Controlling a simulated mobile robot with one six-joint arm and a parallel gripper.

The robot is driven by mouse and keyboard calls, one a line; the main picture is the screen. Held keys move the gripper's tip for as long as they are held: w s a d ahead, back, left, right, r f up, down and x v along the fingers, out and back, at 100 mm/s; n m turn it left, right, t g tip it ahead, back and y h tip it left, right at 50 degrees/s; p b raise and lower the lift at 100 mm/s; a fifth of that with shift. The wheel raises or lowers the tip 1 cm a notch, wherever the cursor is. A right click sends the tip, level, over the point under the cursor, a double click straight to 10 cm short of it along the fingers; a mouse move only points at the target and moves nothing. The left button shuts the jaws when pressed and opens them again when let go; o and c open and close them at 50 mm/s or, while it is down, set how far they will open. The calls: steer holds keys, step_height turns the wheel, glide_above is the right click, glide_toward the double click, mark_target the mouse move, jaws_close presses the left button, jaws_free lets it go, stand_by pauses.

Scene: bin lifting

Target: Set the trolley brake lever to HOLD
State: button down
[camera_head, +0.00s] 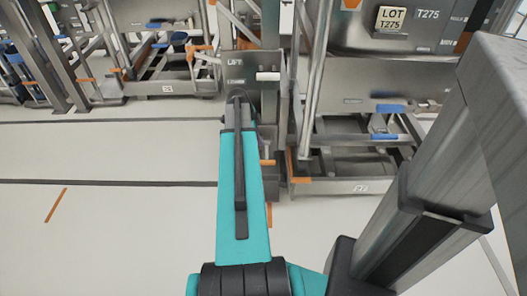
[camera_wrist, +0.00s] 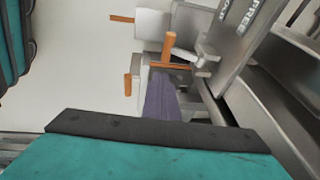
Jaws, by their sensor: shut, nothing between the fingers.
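I cannot tell which of these is the brake lever. My gripper (camera_wrist: 160,78) appears as a dark tapering shape beyond the teal and black wrist, shut and empty. Its tip appears close below the orange crosspiece; contact cannot be told. In the head view my teal arm hides the gripper.
In the head view, a grey panel marked LIFT (camera_head: 237,68) has a white handle (camera_head: 267,76). More frames (camera_head: 165,88) stand at left. The left floor (camera_head: 110,150) is clear.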

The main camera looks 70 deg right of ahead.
mark_target(267, 151)
steer(key=w+b+x, duration=0.1)
steer(key=b+x, duration=0.2)
steer(key=x, duration=1)
steer(key=shift+d+f+b, duration=0.3)
steer(key=shift+d+f, duration=0.05)
steer(key=shift+f, duration=0.05)
steer(key=shift+w, duration=0.15)
